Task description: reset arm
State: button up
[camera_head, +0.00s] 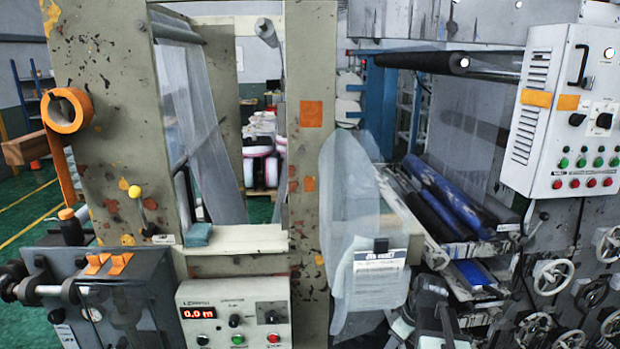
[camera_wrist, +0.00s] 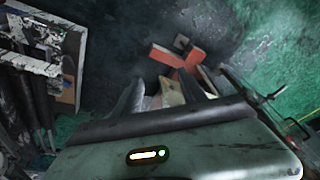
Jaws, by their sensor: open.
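My gripper (camera_wrist: 168,86) shows in the wrist view, with its grey housing across the bottom and two dark fingers pointing up and away. The fingers stand apart, and nothing is clearly held between them. Behind the gap lie an orange-red piece (camera_wrist: 180,57) and a pale, box-like thing, which look farther off than the fingertips. I cannot tell whether the gripper touches anything. In the head view I cannot make out the gripper for sure; dark parts at the bottom right are hard to tell from the machine.
A film machine fills the head view, with a control panel (camera_head: 238,313) reading 0.0 m, a white switch box (camera_head: 537,125), blue rollers (camera_head: 445,200) and handwheels (camera_head: 552,277). An orange tape roll (camera_head: 67,110) hangs at left. Green floor (camera_head: 25,215) is open at far left.

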jog(key=s+a+m+g+h, duration=0.1)
jog(key=s+a+m+h, duration=0.1)
jog(key=s+a+m, duration=0.4)
jog(key=a+f+m, duration=0.1)
jog(key=a, duration=0.4)
jog(key=shift+s+a+g, duration=0.25)
jog(key=shift+a+g, duration=0.15)
jog(key=shift+a+m, duration=0.1)
jog(key=shift+m, duration=0.4)
jog(key=shift+c, duration=0.3)
jog(key=c, duration=0.4)
